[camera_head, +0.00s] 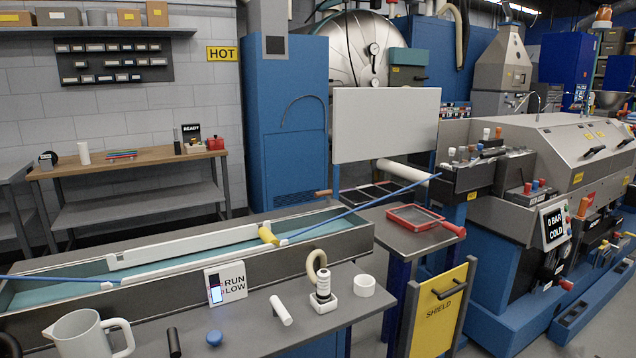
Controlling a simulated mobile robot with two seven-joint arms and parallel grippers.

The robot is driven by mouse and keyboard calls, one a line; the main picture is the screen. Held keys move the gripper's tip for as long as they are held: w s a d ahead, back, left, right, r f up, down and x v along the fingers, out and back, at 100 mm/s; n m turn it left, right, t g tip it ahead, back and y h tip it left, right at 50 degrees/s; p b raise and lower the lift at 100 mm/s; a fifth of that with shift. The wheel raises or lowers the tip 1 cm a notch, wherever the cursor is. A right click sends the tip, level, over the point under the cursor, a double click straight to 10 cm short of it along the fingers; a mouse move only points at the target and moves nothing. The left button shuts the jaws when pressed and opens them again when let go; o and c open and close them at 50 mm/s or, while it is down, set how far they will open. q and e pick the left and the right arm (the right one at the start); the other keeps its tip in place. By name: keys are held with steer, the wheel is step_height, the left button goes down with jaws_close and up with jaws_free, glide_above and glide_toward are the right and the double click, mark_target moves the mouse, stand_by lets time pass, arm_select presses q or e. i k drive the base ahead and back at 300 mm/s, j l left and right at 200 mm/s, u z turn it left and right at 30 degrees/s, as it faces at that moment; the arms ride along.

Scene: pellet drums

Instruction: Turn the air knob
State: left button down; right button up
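No knob in view carries a readable "air" label, so I cannot tell which one is the air knob. A blue round knob (214,337) is on the front bench top, near the bottom edge. A black-and-white sign reading "0 BAR COLD" (555,224) is on the large grey-and-blue machine (560,150) at the right. Small red, blue and white knobs (535,186) stand on the machine's front ledge, and more (486,134) stand on the panel to its left. Neither of my grippers shows in the view.
A long trough (190,265) lies on the bench. A white pitcher (80,335), a "RUN SLOW" sign (226,283) and a white ring (364,285) stand in front of it. A yellow "SHIELD" panel (440,312) and a red-framed tray (420,216) stand between bench and machine.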

mark_target(328, 193)
steer(key=i+l+z, duration=0.15)
steer(key=i+l, duration=0.65)
steer(key=l, duration=0.3)
steer(key=i+l+z, duration=0.2)
steer(key=i+l, duration=0.65)
steer(key=l, duration=0.1)
